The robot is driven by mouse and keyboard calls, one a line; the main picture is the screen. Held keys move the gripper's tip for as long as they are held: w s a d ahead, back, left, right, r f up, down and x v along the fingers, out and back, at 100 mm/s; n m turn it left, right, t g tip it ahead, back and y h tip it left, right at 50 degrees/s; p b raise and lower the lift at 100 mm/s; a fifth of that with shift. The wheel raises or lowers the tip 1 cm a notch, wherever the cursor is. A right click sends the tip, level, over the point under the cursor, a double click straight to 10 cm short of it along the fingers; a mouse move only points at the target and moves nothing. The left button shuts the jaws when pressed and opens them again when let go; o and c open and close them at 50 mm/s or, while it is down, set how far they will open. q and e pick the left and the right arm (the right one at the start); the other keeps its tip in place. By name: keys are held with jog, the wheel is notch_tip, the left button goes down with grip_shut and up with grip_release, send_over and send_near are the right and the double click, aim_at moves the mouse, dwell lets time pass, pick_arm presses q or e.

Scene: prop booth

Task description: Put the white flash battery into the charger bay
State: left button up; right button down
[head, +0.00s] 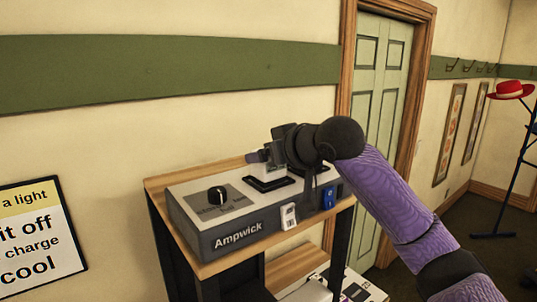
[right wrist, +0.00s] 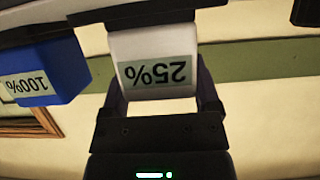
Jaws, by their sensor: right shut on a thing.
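The grey charger (head: 240,225), marked Ampwick, sits on a wooden-topped stand. The white flash battery (head: 268,172) is upright at a black bay collar (head: 270,185) on its top. In the right wrist view the battery (right wrist: 152,55) shows an upside-down 25% label, and a dark collar edge (right wrist: 130,16) covers its far end. I cannot tell how deep it sits. My right gripper (head: 272,154) is shut on the battery, with a finger on each side in the right wrist view (right wrist: 160,80). My left gripper is not in view.
A blue battery (right wrist: 45,70) labelled 100% is beside the white one in the right wrist view. The stand's wooden top (head: 160,184) has little free room. A green door (head: 380,80) is behind.

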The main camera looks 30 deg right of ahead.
jog(key=shift+c, duration=1.3)
grip_release()
jog(key=shift+f, duration=0.15)
jog(key=shift+o, duration=1.3)
jog(key=shift+r, duration=0.2)
jog(key=a+b+v, duration=0.1)
jog(key=b+v, duration=0.2)
jog(key=v, duration=0.8)
jog(key=shift+s+d, duration=0.45)
jog(key=shift+r, duration=0.1)
